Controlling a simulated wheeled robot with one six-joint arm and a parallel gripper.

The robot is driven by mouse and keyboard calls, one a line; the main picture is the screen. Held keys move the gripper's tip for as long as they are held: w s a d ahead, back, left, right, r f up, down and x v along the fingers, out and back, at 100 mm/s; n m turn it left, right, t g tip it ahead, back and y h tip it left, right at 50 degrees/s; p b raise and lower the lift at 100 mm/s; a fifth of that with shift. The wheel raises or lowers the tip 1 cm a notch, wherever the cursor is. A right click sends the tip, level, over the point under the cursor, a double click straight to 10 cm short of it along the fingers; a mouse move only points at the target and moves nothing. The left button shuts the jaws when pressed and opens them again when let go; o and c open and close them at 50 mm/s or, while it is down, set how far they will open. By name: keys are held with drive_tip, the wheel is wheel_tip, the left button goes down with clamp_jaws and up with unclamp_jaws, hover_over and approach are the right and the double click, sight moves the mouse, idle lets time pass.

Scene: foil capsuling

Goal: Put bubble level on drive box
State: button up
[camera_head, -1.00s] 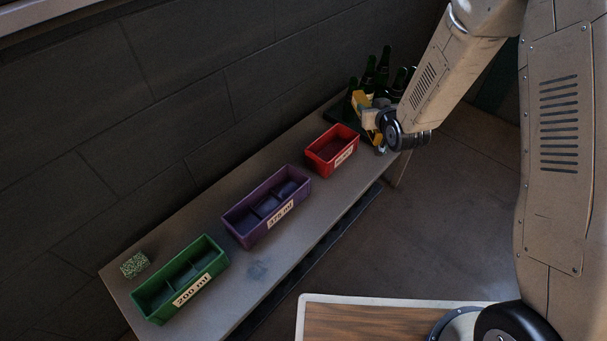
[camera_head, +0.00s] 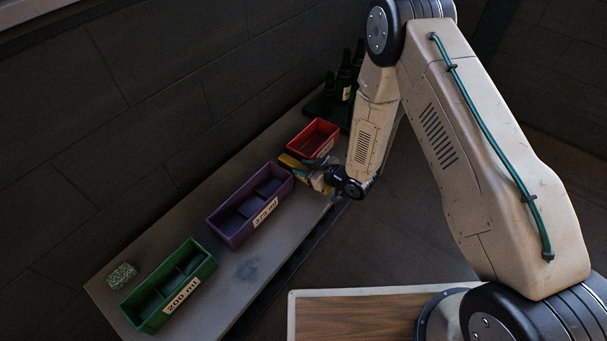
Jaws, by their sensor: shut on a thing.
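My gripper (camera_head: 306,172) with yellow fingers is beside the red bin, just right of the purple bin's far end, above the table. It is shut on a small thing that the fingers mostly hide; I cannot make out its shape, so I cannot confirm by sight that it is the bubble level. No bubble level shows elsewhere. I cannot tell for sure which thing is the drive box. A small green-and-white speckled block (camera_head: 122,276) lies at the table's near left end, beside the green bin.
On the long table (camera_head: 248,270) stand a green bin (camera_head: 168,287) labelled 200 ml, a purple bin (camera_head: 248,206) labelled 375 ml and a red bin (camera_head: 313,138). Dark bottles (camera_head: 345,72) stand at the far end. A wall runs along the table's left side.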

drive_tip(key=shift+f, duration=1.7)
drive_tip(key=shift+f, duration=0.15)
drive_tip(key=o, duration=0.8)
